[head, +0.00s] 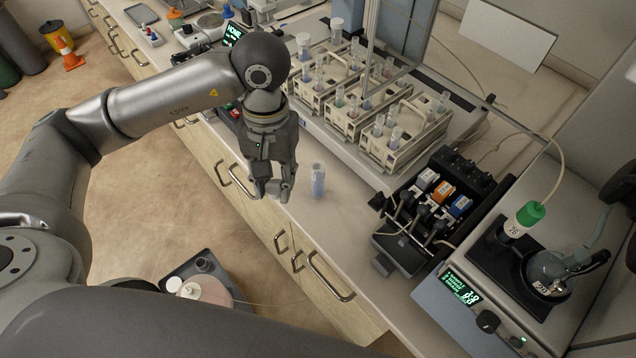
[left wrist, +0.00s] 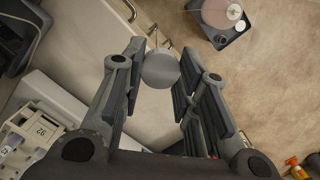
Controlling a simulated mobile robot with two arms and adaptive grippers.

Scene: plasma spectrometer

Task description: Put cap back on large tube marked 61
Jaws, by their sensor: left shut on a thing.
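My left gripper (head: 276,190) hangs over the front edge of the bench, fingers pointing down. In the left wrist view its fingers (left wrist: 160,75) are shut on a round, pale grey cap (left wrist: 160,68). A large clear tube (head: 317,180) with bluish contents stands upright on the bench, just right of the gripper and apart from it. Its top looks open; any number on it is too small to read. My right gripper is not in view.
White racks of tubes (head: 388,163) stand behind the large tube. A dark pump with coloured blocks (head: 428,207) stands to the right, beside an instrument with a green-capped tube (head: 530,213). The bench strip (head: 335,215) in front of the tube is clear.

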